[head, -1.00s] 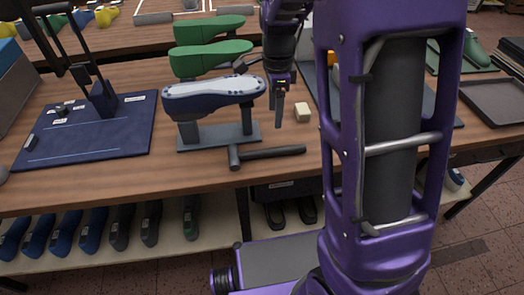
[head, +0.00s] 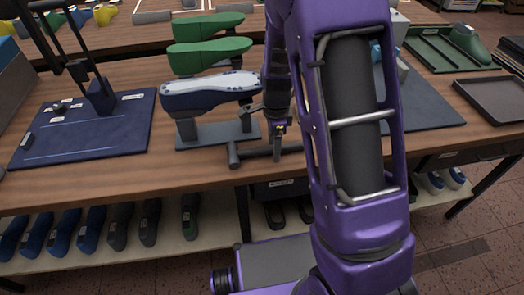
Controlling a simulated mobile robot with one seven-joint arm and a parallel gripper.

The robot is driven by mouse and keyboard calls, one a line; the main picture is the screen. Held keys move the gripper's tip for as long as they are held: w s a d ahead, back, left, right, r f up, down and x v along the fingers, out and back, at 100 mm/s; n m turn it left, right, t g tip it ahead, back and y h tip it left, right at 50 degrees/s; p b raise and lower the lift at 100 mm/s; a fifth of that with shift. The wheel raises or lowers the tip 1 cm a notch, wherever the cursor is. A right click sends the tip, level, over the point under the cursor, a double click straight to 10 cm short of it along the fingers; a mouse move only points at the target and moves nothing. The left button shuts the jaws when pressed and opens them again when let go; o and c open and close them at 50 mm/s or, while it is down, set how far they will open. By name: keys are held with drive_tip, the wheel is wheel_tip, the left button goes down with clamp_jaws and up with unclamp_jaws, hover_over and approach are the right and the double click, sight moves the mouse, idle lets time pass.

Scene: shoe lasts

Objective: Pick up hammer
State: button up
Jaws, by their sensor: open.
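The hammer (head: 252,153) lies on the wooden table near its front edge, its dark grey head (head: 233,155) at the left and its handle running right. My gripper (head: 277,143) is low over the right part of the handle, fingers pointing down. One finger shows in front of the handle; I cannot tell whether it touches. The jaws are open. The far end of the handle is partly hidden by my gripper and arm.
Just behind the hammer stands a shoe last (head: 210,92) on a grey stand (head: 208,138). Green lasts (head: 209,52) are further back. A blue mat (head: 88,130) lies left, an empty dark tray (head: 492,97) right. My arm hides the table's middle right.

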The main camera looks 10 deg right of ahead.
clamp_jaws()
idle(0.3)
